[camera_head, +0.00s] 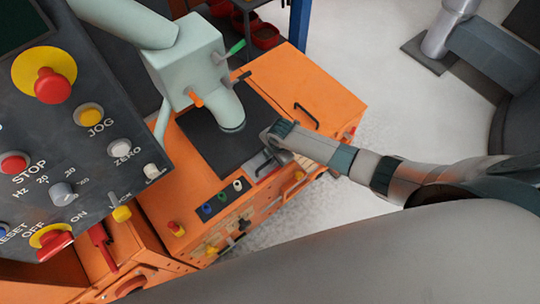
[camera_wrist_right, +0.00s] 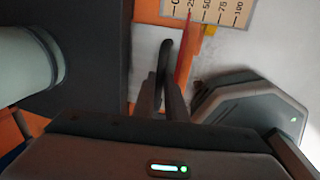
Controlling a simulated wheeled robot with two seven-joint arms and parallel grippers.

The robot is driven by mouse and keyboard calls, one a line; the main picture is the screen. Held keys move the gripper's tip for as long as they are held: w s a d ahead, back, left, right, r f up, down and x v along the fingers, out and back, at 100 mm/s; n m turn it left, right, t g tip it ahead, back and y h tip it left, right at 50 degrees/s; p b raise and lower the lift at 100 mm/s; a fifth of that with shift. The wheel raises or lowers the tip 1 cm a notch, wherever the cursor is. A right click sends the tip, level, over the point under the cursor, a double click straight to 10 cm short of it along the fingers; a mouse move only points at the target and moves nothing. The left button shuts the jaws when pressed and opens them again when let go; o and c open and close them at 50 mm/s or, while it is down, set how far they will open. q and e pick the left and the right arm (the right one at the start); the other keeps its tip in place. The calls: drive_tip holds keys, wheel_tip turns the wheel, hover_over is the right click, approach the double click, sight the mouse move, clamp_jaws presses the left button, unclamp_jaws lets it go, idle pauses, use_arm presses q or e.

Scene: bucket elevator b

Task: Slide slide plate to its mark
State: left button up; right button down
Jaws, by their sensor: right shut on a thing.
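The slide plate (camera_head: 258,164) is a light grey plate at the front edge of the dark panel on the orange cabinet, partly hidden by my gripper. It also shows in the right wrist view (camera_wrist_right: 144,50), with a black upright handle (camera_wrist_right: 163,58). My right gripper (camera_wrist_right: 165,92) is shut on that handle; in the head view my right gripper (camera_head: 270,153) is over the plate. A printed scale (camera_wrist_right: 222,12) with numbers lies beyond it. A thin red strip (camera_wrist_right: 187,55) and a small yellow piece (camera_wrist_right: 209,29) are near the scale. My left gripper is not in view.
A pale green spout (camera_head: 228,112) stands on the dark panel (camera_head: 205,145) close to the gripper. A control panel (camera_head: 85,130) with knobs and buttons fills the left. Coloured buttons (camera_head: 222,196) line the orange cabinet (camera_head: 290,85).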

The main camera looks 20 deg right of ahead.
drive_tip(key=c, duration=1.8)
unclamp_jaws()
drive_tip(key=shift+w, duration=0.1)
drive_tip(key=s+d+r+b, duration=0.1)
drive_tip(key=s+r, duration=0.2)
drive_tip(key=r, duration=1.4)
drive_tip(key=shift+b, duration=0.4)
drive_tip(key=shift+s+d, duration=0.1)
drive_tip(key=shift+s, duration=0.05)
